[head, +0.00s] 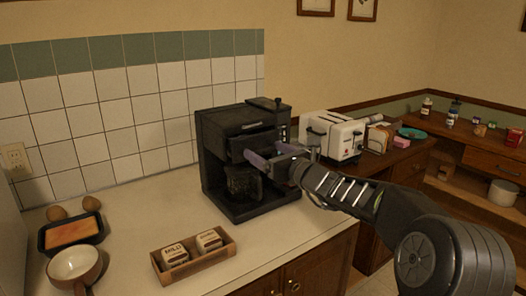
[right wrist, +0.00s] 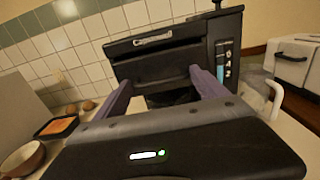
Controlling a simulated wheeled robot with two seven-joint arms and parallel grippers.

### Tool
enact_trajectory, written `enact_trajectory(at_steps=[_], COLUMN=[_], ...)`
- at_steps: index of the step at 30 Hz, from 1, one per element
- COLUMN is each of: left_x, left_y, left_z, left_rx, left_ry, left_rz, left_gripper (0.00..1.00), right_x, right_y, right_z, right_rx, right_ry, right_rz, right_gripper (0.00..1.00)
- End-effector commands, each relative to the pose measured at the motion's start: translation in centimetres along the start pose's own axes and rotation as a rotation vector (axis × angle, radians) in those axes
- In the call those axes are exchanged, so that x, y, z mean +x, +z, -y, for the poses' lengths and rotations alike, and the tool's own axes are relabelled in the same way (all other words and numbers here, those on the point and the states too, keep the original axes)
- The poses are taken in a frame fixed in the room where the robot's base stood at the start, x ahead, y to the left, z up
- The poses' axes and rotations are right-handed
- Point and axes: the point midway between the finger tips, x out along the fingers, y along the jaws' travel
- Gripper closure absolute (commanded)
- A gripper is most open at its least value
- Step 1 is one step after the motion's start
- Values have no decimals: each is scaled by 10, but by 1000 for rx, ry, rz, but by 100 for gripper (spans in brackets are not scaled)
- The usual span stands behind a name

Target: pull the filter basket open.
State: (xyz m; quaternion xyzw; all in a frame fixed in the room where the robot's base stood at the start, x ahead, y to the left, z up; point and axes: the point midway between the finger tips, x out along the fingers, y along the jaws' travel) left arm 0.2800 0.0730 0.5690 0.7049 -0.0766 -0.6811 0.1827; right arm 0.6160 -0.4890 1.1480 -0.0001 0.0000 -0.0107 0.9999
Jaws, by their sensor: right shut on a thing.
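The black coffee machine (head: 217,150) stands upright on the counter against the tiled wall. Its dark filter basket (head: 262,140) is at the front, above the carafe (head: 243,182). It also shows in the right wrist view as a dark front (right wrist: 156,66) below the machine's top. My right gripper (head: 268,156) reaches in from the right, with its purple fingers set wide apart at the basket. It is shut on the basket, one finger on each side; the exact contact is hard to see in the dark. My left gripper is not in view.
A white toaster (head: 335,135) stands just right of the machine. A wooden box with two packets (head: 194,262), a pan (head: 76,265) and a black tray (head: 48,240) lie to the left. The counter in front of the machine is clear.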

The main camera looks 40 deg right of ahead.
Motion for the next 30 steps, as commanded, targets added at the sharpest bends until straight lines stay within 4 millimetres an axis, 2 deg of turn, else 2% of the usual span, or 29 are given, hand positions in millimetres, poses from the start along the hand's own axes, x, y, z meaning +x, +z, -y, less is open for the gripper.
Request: enact_trajectory(at_steps=[6,9,12,19,20,23,30], left_x=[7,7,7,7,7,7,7], left_y=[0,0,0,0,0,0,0], left_z=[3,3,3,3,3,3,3], left_rx=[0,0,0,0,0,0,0], left_ry=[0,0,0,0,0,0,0], left_rz=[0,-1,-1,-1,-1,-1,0], left_gripper=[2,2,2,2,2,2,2], right_x=[-55,-72,-78,-78,-78,-78,-78], right_y=[-2,-2,-2,-2,-2,-2,-1], right_z=[0,0,0,0,0,0,0], right_rx=[-8,-6,-3,-1,-1,-1,0], right_ry=[-2,-1,-1,-1,-1,-1,-1], right_rz=[-5,-5,-3,-3,-3,-3,-2], right_gripper=[91,91,91,91,17,9,9])
